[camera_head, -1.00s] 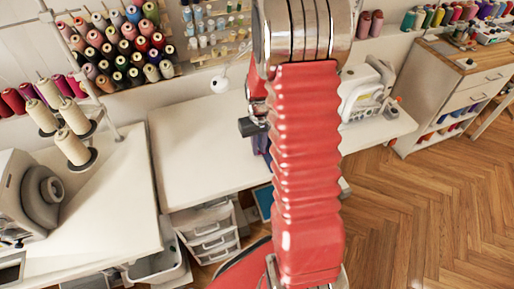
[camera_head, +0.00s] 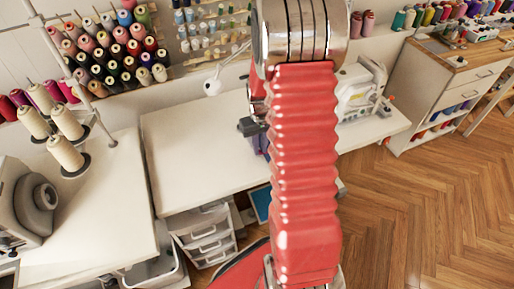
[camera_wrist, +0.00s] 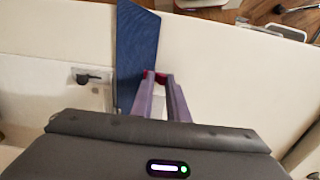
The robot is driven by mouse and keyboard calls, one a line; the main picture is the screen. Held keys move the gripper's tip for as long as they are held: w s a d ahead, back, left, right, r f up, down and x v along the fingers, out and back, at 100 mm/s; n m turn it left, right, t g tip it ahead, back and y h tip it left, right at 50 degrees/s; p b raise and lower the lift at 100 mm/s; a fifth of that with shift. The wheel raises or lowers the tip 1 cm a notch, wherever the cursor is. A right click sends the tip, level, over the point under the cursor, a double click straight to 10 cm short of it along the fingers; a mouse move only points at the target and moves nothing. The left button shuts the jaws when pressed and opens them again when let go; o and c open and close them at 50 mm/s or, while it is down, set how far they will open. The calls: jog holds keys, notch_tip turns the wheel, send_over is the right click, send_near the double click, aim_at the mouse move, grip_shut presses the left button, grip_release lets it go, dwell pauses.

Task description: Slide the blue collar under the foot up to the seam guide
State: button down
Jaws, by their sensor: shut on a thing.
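The blue collar (camera_wrist: 137,45) is a long flat dark-blue piece in the wrist view, lying over the white table top and reaching toward the picture's top edge. My gripper (camera_wrist: 156,76) is shut on its right edge, with reddish fingertips at the cloth. In the head view my red arm hides most of the gripper and collar. A white sewing machine (camera_head: 358,92) stands to the right behind the arm. I cannot make out the foot or the seam guide in either view.
The white table (camera_head: 195,150) is largely clear left of my arm. A small dark part on a pale plate (camera_wrist: 88,77) lies left of the collar. Drawers (camera_head: 208,240) stand below the table. Thread cones (camera_head: 65,155) and another machine (camera_head: 32,205) are at the left.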

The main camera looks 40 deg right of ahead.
jog(key=shift+s+d, duration=0.1)
jog(key=shift+d, duration=0.2)
jog(key=c, duration=1.6)
grip_release()
jog(key=shift+c, duration=0.2)
jog(key=shift+r, duration=0.15)
notch_tip(320, 180, up, 14)
jog(key=shift+f, duration=0.25)
jog(key=s+a+r+n+t, duration=0.1)
jog(key=s+a+r, duration=0.3)
jog(key=a, duration=0.4)
jog(key=s+a+r+n+t, duration=0.1)
jog(key=s+a+r+t, duration=0.1)
jog(key=s+a+r, duration=0.3)
jog(key=s+a+r+t, duration=0.2)
jog(key=s+a+r, duration=0.3)
jog(key=a, duration=0.6)
jog(key=shift+s+a+r+n+t, duration=0.15)
jog(key=shift+s+a+n+t, duration=0.2)
jog(key=shift+s, duration=0.2)
